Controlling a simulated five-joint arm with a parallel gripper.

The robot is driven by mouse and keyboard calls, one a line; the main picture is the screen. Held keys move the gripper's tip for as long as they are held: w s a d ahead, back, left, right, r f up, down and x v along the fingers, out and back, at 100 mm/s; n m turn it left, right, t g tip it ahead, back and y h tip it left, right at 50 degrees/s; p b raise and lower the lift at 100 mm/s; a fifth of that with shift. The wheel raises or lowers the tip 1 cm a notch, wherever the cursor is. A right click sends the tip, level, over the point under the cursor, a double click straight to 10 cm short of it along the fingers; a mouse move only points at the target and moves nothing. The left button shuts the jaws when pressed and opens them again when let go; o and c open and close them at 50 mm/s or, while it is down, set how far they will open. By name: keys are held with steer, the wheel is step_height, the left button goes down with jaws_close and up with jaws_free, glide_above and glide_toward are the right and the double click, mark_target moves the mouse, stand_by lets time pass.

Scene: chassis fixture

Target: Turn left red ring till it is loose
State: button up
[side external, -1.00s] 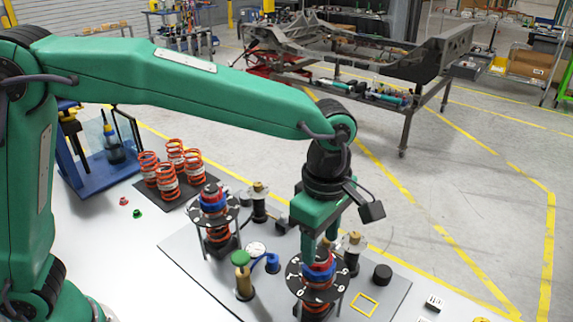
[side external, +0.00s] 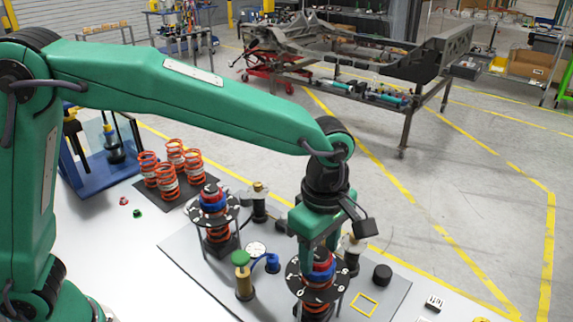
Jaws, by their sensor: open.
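Two similar stations stand on the grey plate (side external: 185,248), each with a black marked disc, red and blue rings and an orange spring below. The left station in the picture (side external: 213,206) has its red and blue rings in clear view, with nothing touching them. My gripper (side external: 320,255) points down over the right station, its green fingers open on either side of the stack top. The red ring there (side external: 320,266) shows partly between the fingers, above a blue ring (side external: 318,276). I cannot tell whether the fingers touch it.
A green-capped brass cylinder (side external: 243,276) with a blue part stands left of my gripper. A post with a pale flange (side external: 354,250) stands close behind it, and a black cylinder (side external: 382,274) to its right. Several orange springs (side external: 168,178) stand at the back left.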

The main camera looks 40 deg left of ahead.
steer(key=m, duration=1.2)
steer(key=shift+m, duration=0.3)
steer(key=m, duration=0.4)
steer(key=shift+m, duration=0.4)
steer(key=shift+m, duration=2.3)
